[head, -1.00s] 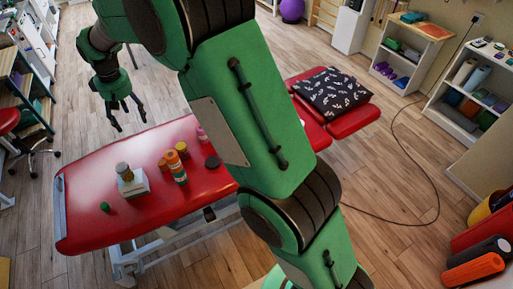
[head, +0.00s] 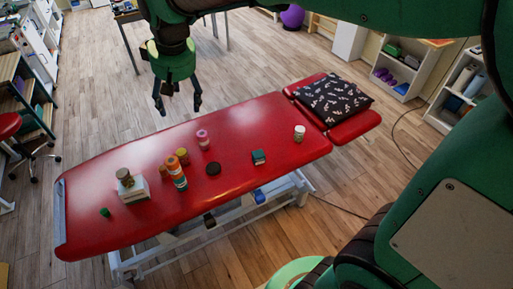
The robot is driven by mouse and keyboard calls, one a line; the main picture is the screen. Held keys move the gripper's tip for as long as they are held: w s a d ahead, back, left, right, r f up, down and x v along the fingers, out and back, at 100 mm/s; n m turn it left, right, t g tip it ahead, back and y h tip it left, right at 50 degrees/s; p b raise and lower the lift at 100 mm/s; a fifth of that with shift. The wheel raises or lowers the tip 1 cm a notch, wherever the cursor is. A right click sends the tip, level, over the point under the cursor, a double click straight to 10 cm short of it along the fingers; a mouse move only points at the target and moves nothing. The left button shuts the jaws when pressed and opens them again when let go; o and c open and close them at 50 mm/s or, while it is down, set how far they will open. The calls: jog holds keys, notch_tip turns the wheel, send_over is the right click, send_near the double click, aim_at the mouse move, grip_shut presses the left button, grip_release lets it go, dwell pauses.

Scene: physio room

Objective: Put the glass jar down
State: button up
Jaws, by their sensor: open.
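A small brownish jar with a pale lid (head: 124,177) stands upright on a white box (head: 135,192) on the left part of the red treatment table (head: 95,185). It looks like the glass jar, though at this size I cannot be sure of the glass. My gripper (head: 178,107) points down with its fingers spread, empty, beyond the table's far edge. It is apart from the jar, up and to the right of it in the picture.
Near the jar stand an orange bottle (head: 176,173), a pink bottle (head: 203,139) and a dark disc (head: 213,168). A small green item (head: 104,212), a green box (head: 258,157) and a white bottle (head: 299,133) are spread out. A patterned cushion (head: 333,98) lies right.

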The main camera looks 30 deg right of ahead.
jog(key=s+d+m, duration=0.1)
jog(key=s+d, duration=0.2)
jog(key=s, duration=0.6)
jog(key=s+d+f+m+t, duration=0.1)
jog(key=s+d, duration=0.3)
jog(key=s, duration=0.5)
jog(key=s+d+m+t, duration=0.1)
jog(key=s+d, duration=0.2)
jog(key=s, duration=0.6)
jog(key=shift+d+f+m+h, duration=0.2)
jog(key=shift+f+m+h, duration=0.05)
jog(key=shift+m+h, duration=0.05)
jog(key=shift+f, duration=0.1)
notch_tip(320, 180, down, 5)
jog(key=b, duration=0.5)
